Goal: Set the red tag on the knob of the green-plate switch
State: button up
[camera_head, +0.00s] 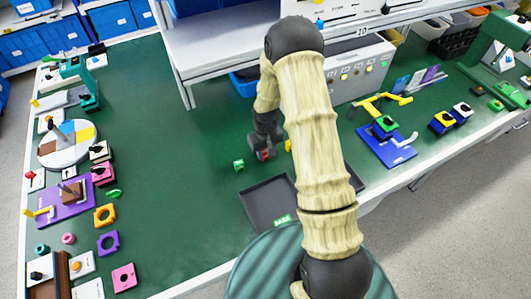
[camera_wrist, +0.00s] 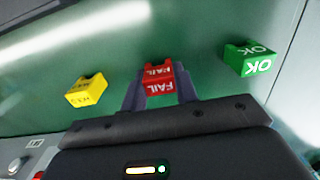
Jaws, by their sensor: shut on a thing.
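My gripper (camera_head: 264,152) is shut on the red tag (camera_wrist: 160,82), which reads FAIL. The tag sits between the two fingertips in the wrist view, over the green bench top. In the head view the tag (camera_head: 264,155) is small and partly covered by my gripper. A small green block with a black knob (camera_head: 387,123), which looks like the green-plate switch, stands on a blue base to the right, well apart from my gripper. No tag is visible on its knob.
A green OK tag (camera_wrist: 249,59) and a yellow tag (camera_wrist: 87,90) lie on either side of my gripper. A dark tray (camera_head: 250,209) is in front. A grey panel box (camera_head: 350,75) stands behind. Yellow-plate (camera_head: 443,122) and white-plate (camera_head: 462,110) switches stand farther right.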

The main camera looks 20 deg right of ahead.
aim_at(266, 151)
notch_tip(266, 151, up, 10)
jog(key=shift+f+b, duration=0.2)
jog(key=shift+b, duration=0.3)
jog(key=shift+s+f, duration=0.1)
dwell(0.4)
